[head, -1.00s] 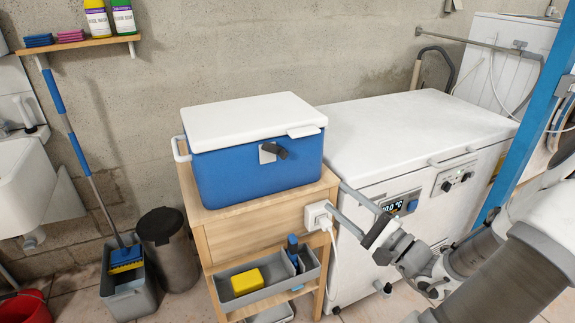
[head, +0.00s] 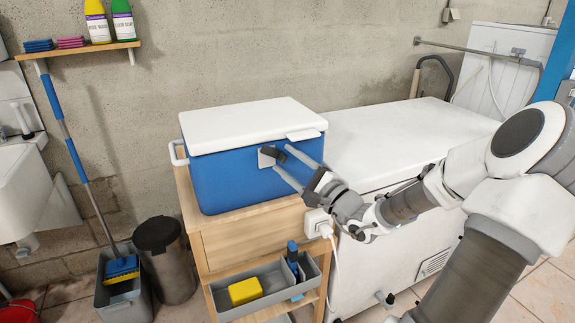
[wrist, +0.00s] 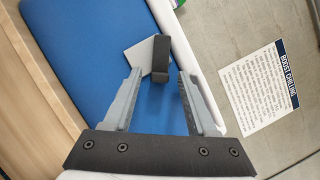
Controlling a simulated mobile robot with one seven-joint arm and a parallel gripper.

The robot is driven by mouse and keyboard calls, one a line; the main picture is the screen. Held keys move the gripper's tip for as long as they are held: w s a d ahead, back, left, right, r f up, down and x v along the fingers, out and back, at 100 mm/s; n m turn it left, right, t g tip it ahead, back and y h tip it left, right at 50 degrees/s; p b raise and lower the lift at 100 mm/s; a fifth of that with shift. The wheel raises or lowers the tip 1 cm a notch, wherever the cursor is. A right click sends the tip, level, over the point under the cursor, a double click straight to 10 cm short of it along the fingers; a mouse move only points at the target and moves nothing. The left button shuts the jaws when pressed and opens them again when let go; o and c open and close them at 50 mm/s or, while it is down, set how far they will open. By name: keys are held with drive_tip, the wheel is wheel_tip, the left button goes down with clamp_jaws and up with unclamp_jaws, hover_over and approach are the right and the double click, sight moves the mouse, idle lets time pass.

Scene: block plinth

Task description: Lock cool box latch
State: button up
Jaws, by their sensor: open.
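The cool box (head: 235,180) is blue with a white lid (head: 250,120) that lies closed on top. It stands on a wooden cabinet. Its latch is a dark handle (head: 271,153) on a light plate (head: 265,160) on the front face, sticking out sideways to the right in the head view. In the wrist view, the dark latch handle (wrist: 161,58) lies ahead between the fingers, and the light plate (wrist: 139,56) is beside it. My gripper (head: 298,168) is open, with its fingertips close to the latch. In the wrist view my gripper (wrist: 157,85) has nothing clamped between its fingers; contact cannot be told.
The wooden cabinet (head: 235,242) holds a grey tray (head: 268,301) with a yellow sponge (head: 245,290) and a blue bottle. A white chest freezer (head: 400,140) stands right of the box. A socket with a plug (head: 318,222) is on the cabinet's side.

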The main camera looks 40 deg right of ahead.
sight(267, 160)
drive_tip(key=shift+w+r, duration=0.1)
drive_tip(key=shift+w, duration=0.1)
clamp_jaws()
